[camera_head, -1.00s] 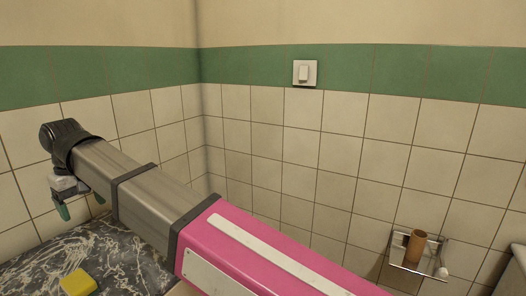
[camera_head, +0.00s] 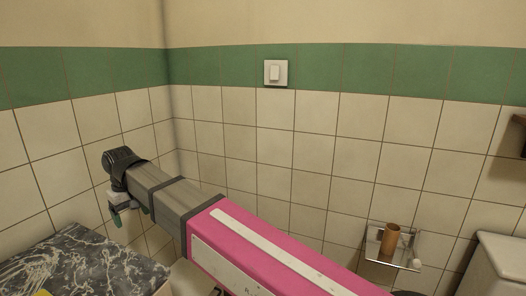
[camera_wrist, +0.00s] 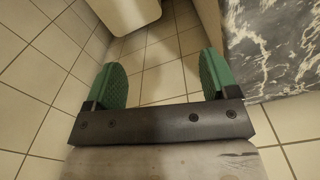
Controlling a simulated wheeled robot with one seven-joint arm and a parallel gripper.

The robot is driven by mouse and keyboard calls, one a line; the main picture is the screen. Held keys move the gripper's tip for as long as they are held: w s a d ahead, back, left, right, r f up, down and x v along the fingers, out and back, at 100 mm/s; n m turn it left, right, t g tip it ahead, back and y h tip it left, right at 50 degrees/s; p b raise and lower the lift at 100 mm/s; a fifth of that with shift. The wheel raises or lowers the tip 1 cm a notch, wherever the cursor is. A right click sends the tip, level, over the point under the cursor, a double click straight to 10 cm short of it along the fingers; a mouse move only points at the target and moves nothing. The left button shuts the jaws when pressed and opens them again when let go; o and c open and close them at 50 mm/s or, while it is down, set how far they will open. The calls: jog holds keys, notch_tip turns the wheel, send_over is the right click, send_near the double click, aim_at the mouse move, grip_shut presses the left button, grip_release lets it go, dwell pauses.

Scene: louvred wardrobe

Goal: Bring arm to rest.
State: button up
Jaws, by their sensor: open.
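My gripper (camera_wrist: 162,82) shows in the wrist view with its two green fingers wide apart and nothing between them. Below it are floor tiles. In the head view my gripper (camera_head: 124,212) hangs at the far end of my outstretched pink and grey arm, to the left of the picture's middle. It is beside the right end of the dark marbled countertop and apart from it. One finger is partly hidden by the wrist there.
The marbled countertop (camera_head: 95,262) fills the lower left; its side also shows in the wrist view (camera_wrist: 262,50). A yellow object (camera_head: 38,292) is cut off at its edge. A holder with a brown roll (camera_head: 390,240) and a white cistern (camera_head: 500,258) are at the right. Tiled walls (camera_head: 310,160) stand behind.

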jog(key=w+d+f+m, duration=0.2)
jog(key=w+d+f, duration=0.35)
jog(key=d, duration=0.35)
jog(key=w+d+f+m, duration=0.1)
jog(key=w+d+f, duration=0.45)
jog(key=d, duration=0.35)
jog(key=w+d+f+m, duration=0.2)
jog(key=w+d+f, duration=0.35)
jog(key=d, duration=0.45)
jog(key=s+d+f+m, duration=0.1)
jog(key=d+f, duration=0.5)
jog(key=d, duration=1)
jog(key=s+d+f+m, duration=0.1)
jog(key=d+f+m, duration=0.3)
jog(key=d, duration=1.2)
notch_tip(320, 180, down, 3)
jog(key=shift+r+m, duration=0.1)
jog(key=shift+m, duration=0.2)
